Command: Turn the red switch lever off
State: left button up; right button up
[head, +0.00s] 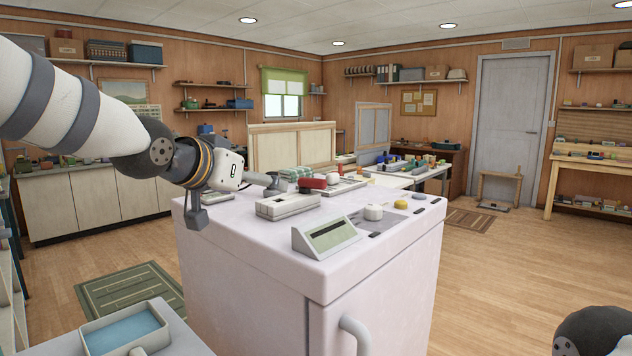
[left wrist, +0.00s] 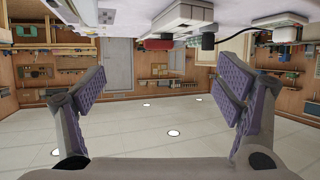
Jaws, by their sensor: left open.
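The red switch lever (head: 312,183) sits on a white switch box (head: 287,206) on top of a pale cabinet. In the left wrist view, which looks upside down, a red piece (left wrist: 158,44) shows near the top, between my fingers in the picture. My left gripper (head: 266,181) reaches in from the left, close to the left of the lever in the head view; I cannot tell whether it touches. In the left wrist view its two purple-padded fingers (left wrist: 163,88) stand wide apart with nothing held between them. My right gripper is not in view.
On the cabinet top (head: 258,241), a grey display unit (head: 327,236) stands in front of the switch box. A white knob (head: 373,212) and a yellow button (head: 400,204) are to its right. A green-patterned item (head: 295,173) lies behind the lever. A handle (head: 355,333) projects from the cabinet front.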

aim_at(305, 184)
jog(key=i+l, duration=0.25)
jog(key=i, duration=0.15)
jog(key=i+l, duration=0.3)
jog(key=i, duration=0.1)
